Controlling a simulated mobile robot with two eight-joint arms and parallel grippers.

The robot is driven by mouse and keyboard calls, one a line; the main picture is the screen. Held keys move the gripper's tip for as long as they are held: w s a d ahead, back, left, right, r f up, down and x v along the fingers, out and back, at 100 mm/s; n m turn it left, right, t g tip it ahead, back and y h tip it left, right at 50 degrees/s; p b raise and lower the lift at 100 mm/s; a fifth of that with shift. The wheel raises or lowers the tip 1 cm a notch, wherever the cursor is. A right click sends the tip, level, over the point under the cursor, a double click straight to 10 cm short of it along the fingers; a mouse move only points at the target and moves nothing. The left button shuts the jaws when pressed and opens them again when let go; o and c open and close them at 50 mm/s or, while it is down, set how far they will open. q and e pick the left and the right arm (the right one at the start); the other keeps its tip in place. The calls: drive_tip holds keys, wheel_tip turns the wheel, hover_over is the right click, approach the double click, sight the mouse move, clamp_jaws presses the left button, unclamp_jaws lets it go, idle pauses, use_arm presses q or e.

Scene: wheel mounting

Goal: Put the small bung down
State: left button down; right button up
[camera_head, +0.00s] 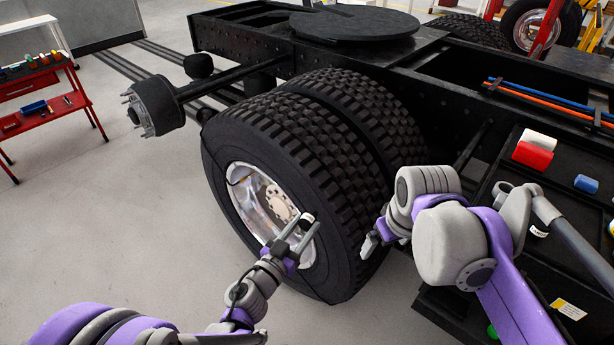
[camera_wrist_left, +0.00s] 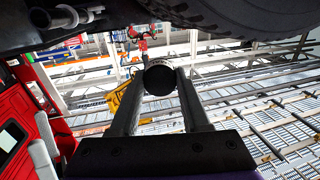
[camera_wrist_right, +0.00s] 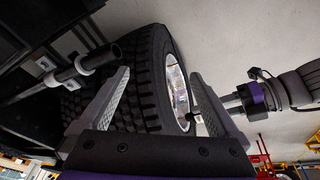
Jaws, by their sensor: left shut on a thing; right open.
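The small bung (camera_head: 307,220) is dark with a pale part in the head view. It sits between the fingertips of my left gripper (camera_head: 297,233), in front of the big tyre. In the left wrist view the bung (camera_wrist_left: 159,80) shows as a round black end pinched between both fingers (camera_wrist_left: 159,90). My right gripper (camera_head: 374,241) is open beside the tyre tread, to the right of the left one. In the right wrist view its fingers (camera_wrist_right: 160,95) stand wide apart with nothing held between them.
A large double wheel (camera_head: 300,150) with a chrome hub (camera_head: 265,200) fills the middle. A bare axle hub (camera_head: 155,105) stands at left. A black truck deck at right carries a red-and-white roll (camera_head: 533,152) and a blue item (camera_head: 586,184). A red bench (camera_head: 45,110) is far left; grey floor (camera_head: 120,220) is clear.

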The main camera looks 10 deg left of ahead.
drive_tip(key=w+a+r+n+g, duration=0.1)
drive_tip(key=w+a+r+n, duration=0.35)
drive_tip(key=w+a, duration=0.35)
drive_tip(key=n+g, duration=0.2)
drive_tip(key=n, duration=0.2)
approach(307, 213)
drive_tip(key=shift+h, duration=0.3)
drive_tip(key=f, duration=0.9)
drive_tip(key=shift+a+f, duration=0.2)
drive_tip(key=shift+f, duration=0.2)
